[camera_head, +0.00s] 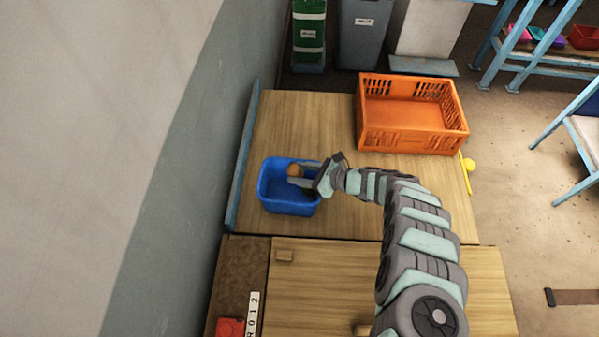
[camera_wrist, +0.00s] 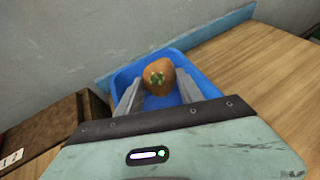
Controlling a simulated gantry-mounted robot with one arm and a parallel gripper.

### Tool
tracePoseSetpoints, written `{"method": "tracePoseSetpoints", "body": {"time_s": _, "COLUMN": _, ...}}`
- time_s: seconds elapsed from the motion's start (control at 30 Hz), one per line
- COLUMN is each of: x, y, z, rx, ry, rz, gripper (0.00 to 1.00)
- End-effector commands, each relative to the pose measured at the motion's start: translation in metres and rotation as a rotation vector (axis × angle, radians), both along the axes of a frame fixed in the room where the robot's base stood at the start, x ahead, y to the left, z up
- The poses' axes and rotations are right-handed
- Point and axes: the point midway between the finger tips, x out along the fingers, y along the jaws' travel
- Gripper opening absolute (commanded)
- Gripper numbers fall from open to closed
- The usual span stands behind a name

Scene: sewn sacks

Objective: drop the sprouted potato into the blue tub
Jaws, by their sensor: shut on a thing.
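The blue tub (camera_head: 289,205) stands on the wooden table, left of the middle in the head view. It also shows in the wrist view (camera_wrist: 125,77), behind and below the fingers. My gripper (camera_head: 300,178) is over the tub, reaching in from the right. It is shut on the sprouted potato (camera_wrist: 158,76), which is orange-brown with a small green sprout facing the wrist camera. The potato also shows in the head view (camera_head: 295,170) at the fingertips, over the tub's opening. I cannot tell how high it is above the tub's floor.
An empty orange crate (camera_head: 411,140) stands at the back right of the table. A blue rail (camera_head: 243,160) and a grey wall (camera_head: 190,150) bound the table on the left. A red object (camera_head: 230,327) lies at the lower left. The table around the tub is clear.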

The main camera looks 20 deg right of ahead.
Motion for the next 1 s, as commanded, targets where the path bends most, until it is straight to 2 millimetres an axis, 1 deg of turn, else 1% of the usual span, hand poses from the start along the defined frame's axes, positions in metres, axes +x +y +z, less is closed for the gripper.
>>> {"method": "tracePoseSetpoints", "body": {"time_s": 0.03, "x": 0.000, "y": 0.000, "z": -0.013, "rx": 0.000, "ry": 0.000, "rz": 0.000, "gripper": 0.02}}
{"method": "tracePoseSetpoints", "body": {"time_s": 0.2, "x": 0.000, "y": -0.001, "z": -0.031, "rx": 0.000, "ry": 0.000, "rz": -0.001, "gripper": 0.02}}
{"method": "tracePoseSetpoints", "body": {"time_s": 0.33, "x": 0.000, "y": -0.001, "z": -0.035, "rx": 0.000, "ry": 0.000, "rz": -0.001, "gripper": 0.02}}
{"method": "tracePoseSetpoints", "body": {"time_s": 0.57, "x": 0.000, "y": 0.000, "z": -0.033, "rx": 0.000, "ry": 0.000, "rz": 0.000, "gripper": 0.02}}
{"method": "tracePoseSetpoints", "body": {"time_s": 0.6, "x": 0.000, "y": 0.000, "z": -0.033, "rx": 0.000, "ry": 0.000, "rz": 0.000, "gripper": 0.46}}
{"method": "tracePoseSetpoints", "body": {"time_s": 0.87, "x": 0.000, "y": 0.000, "z": -0.033, "rx": 0.000, "ry": 0.000, "rz": 0.000, "gripper": 0.68}}
{"method": "tracePoseSetpoints", "body": {"time_s": 0.9, "x": 0.000, "y": 0.000, "z": -0.033, "rx": 0.000, "ry": 0.000, "rz": 0.000, "gripper": 0.69}}
{"method": "tracePoseSetpoints", "body": {"time_s": 1.0, "x": 0.000, "y": 0.000, "z": -0.033, "rx": 0.000, "ry": 0.000, "rz": 0.000, "gripper": 0.69}}
